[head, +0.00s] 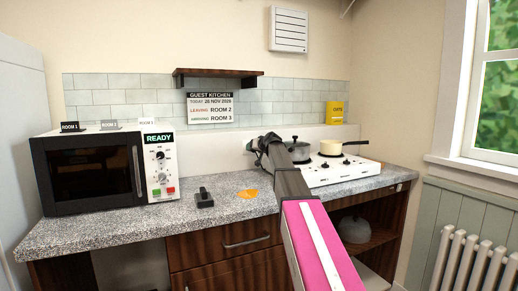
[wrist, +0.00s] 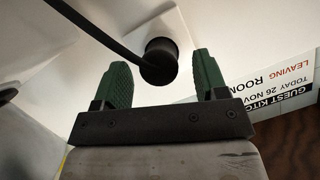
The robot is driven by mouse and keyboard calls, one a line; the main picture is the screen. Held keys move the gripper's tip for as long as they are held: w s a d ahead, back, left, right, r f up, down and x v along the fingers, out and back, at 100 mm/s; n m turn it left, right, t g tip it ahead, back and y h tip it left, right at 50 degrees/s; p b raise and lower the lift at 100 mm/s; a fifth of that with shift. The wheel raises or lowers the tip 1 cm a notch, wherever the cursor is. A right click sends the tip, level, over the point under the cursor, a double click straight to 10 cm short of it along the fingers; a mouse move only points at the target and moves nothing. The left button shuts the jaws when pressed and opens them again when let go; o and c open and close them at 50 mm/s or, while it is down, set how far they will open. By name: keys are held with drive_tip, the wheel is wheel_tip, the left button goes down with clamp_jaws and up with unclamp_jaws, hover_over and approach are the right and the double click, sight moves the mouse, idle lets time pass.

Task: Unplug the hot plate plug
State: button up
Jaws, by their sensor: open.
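My gripper (wrist: 161,68) is open, with one green finger on each side of the plug and a visible gap to each. In the head view my gripper (head: 263,143) is at the wall behind the counter, left of the hot plate; my arm hides the plug there.
A microwave (head: 92,168) reading READY stands on the left of the counter (head: 110,227). A small black object (head: 204,198) and an orange patch (head: 248,194) lie mid-counter. A guest sign (head: 210,108) and a dark shelf (head: 218,73) are on the wall above.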

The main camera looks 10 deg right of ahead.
drive_tip(key=shift+w+a+f, duration=0.2)
drive_tip(key=shift+w+f, duration=0.05)
drive_tip(key=shift+w, duration=0.35)
clamp_jaws()
idle(1.3)
